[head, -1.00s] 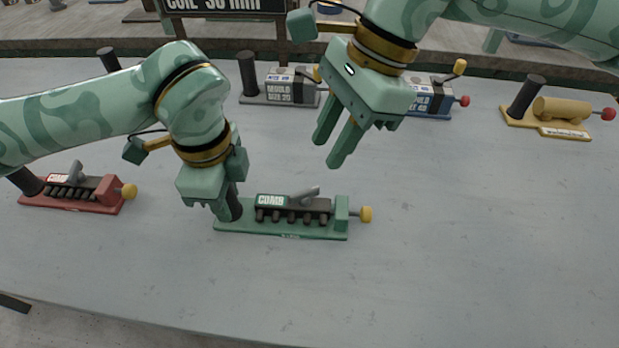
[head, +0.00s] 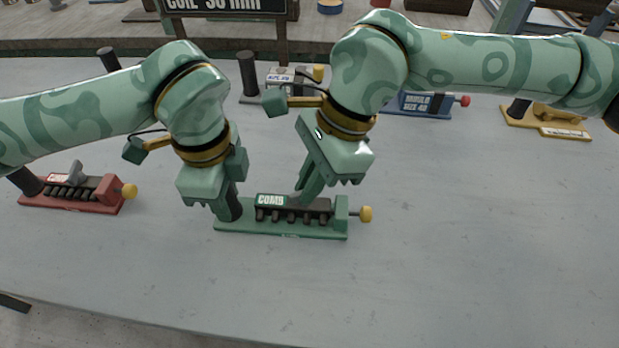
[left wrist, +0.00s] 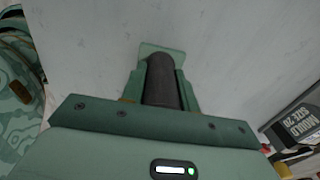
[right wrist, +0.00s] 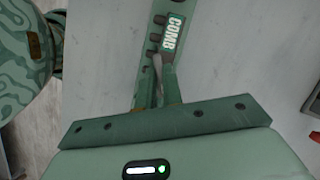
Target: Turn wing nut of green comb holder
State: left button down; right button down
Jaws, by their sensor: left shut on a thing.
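The green comb holder (head: 285,233) lies on the table, with a black COMB block, a row of dark teeth and a yellow knob at its right end. My left gripper (head: 226,206) is shut on the black upright handle (left wrist: 163,82) at the holder's left end. The grey wing nut (right wrist: 157,75) shows between the fingers of my right gripper (right wrist: 158,92) in the right wrist view. In the head view, my right gripper (head: 309,190) points down at the top of the block and its fingers hide most of the wing nut. Its fingers look apart, around the nut.
A red comb holder (head: 72,203) stands to the left. A grey holder (head: 262,98), a blue holder (head: 425,106) and a yellow holder (head: 545,122) stand farther back. The table in front of and right of the green holder is clear.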

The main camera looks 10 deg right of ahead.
jog(key=shift+w+n, duration=0.1)
jog(key=shift+n, duration=0.8)
jog(key=shift+g, duration=0.3)
jog(key=c, duration=1.5)
grip_release()
jog(key=shift+c, duration=0.2)
jog(key=v, duration=1.2)
jog(key=shift+a, duration=0.2)
jog(key=shift+r, duration=0.1)
pick_arm(q)
jog(key=c, duration=1)
grip_release()
